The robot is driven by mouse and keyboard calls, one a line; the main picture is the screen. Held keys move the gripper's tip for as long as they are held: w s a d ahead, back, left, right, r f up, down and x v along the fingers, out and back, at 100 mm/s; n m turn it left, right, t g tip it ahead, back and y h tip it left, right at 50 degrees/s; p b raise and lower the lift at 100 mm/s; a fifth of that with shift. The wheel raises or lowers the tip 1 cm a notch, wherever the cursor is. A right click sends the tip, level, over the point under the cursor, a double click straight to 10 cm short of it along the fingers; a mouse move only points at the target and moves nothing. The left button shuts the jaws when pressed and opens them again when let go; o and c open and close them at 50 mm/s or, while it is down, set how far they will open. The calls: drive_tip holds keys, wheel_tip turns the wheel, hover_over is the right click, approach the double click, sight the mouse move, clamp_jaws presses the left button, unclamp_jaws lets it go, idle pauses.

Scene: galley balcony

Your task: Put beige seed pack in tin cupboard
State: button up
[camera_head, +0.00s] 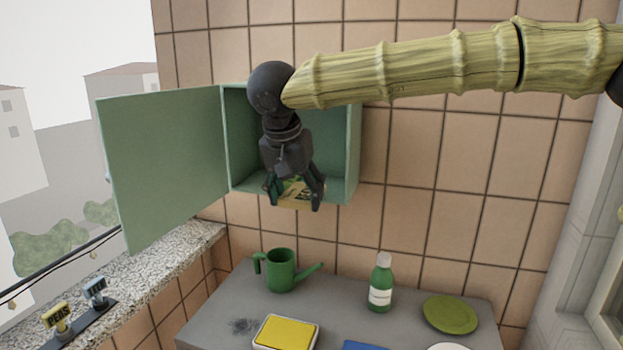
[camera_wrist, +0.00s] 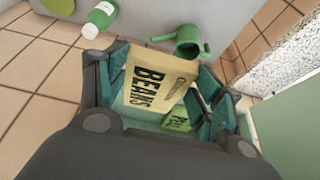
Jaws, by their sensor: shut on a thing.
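The beige seed pack (camera_wrist: 158,85), lettered "BEANS", is between the fingers of my gripper (camera_wrist: 160,75) in the wrist view. The gripper is shut on it. In the head view my gripper (camera_head: 295,203) points down at the open front of the tin cupboard (camera_head: 354,150), and the pack (camera_head: 291,204) shows partly between its fingers, near the cupboard floor. The green tin cupboard is on the tiled wall with its door (camera_head: 165,160) swung open to the left. I cannot tell whether the pack touches the cupboard floor.
A green pack (camera_wrist: 177,121) shows beyond the beige one in the wrist view. Below, a grey table (camera_head: 225,310) holds a green watering can (camera_head: 281,270), a green bottle (camera_head: 380,285), a green plate (camera_head: 450,314) and a yellow-topped box (camera_head: 287,333). A granite ledge (camera_head: 165,258) runs left.

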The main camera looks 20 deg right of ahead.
drive_tip(key=w+d, duration=0.1)
drive_tip(key=w, duration=0.1)
drive_tip(key=w+d+p, duration=0.1)
drive_tip(key=w+d, duration=0.2)
drive_tip(key=w, duration=0.2)
drive_tip(key=shift+d+r, duration=0.1)
drive_tip(key=shift+d, duration=0.25)
drive_tip(key=shift+w+d+f+p, duration=0.3)
drive_tip(key=shift+w+d+p, duration=0.15)
drive_tip(key=shift+w, duration=0.25)
drive_tip(key=shift+w+d+f+p, duration=0.35)
drive_tip(key=shift+w+d, duration=0.2)
drive_tip(key=shift+w, duration=0.15)
drive_tip(key=shift+f, duration=0.1)
drive_tip(key=o, duration=1.1)
drive_tip(key=shift+f, duration=0.1)
drive_tip(key=shift+b+v, duration=0.55)
drive_tip(key=shift+v, duration=3.3)
